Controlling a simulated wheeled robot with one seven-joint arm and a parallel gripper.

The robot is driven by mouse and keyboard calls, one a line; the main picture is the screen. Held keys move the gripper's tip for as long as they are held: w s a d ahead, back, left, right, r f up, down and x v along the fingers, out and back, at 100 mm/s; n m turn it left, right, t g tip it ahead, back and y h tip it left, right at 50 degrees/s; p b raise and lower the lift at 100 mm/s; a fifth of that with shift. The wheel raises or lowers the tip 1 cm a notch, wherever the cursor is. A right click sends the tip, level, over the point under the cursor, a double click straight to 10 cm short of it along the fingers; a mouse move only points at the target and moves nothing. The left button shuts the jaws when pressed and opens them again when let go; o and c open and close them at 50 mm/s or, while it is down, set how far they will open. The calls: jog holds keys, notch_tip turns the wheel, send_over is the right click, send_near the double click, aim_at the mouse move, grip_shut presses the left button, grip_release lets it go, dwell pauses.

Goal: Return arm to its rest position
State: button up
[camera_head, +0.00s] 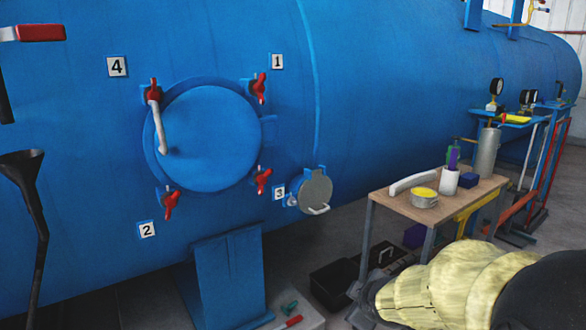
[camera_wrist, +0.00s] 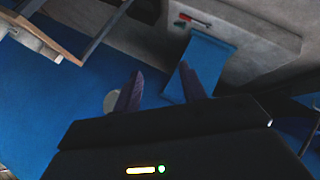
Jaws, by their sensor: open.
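My arm, in a pale yellow cover, reaches in from the bottom right of the head view, in front of the small table. In the wrist view my gripper (camera_wrist: 161,69) has its two dark fingers apart, with nothing between them. The blue autoclave (camera_head: 400,90) fills most of the head view. Its round hatch (camera_head: 212,135) is closed, with red-handled clamps around it and a pale curved handle. A small grey round cover (camera_head: 316,188) sits beside label 3. The fingers stand apart from the hatch.
A small wooden-topped table (camera_head: 462,205) holds a yellow tape roll (camera_head: 424,197), a white cup (camera_head: 449,182) and other items, close behind my arm. A dark toolbox (camera_head: 338,286) lies on the floor. A blue support (camera_head: 225,275) stands under the autoclave. Gauges (camera_head: 497,87) are at right.

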jog(key=s+f+m+g+p, duration=0.1)
jog(key=s+f+m+g, duration=0.2)
jog(key=s+m, duration=0.35)
jog(key=s+f+m+g+p, duration=0.1)
jog(key=s+f+m+g, duration=0.2)
jog(key=s+m, duration=0.35)
notch_tip(320, 180, up, 38)
jog(key=s+n+p, duration=0.1)
jog(key=p, duration=3.7)
jog(key=shift+s+d+f+n, duration=0.15)
jog(key=shift+s+d+n, duration=0.2)
jog(key=shift+n, duration=0.05)
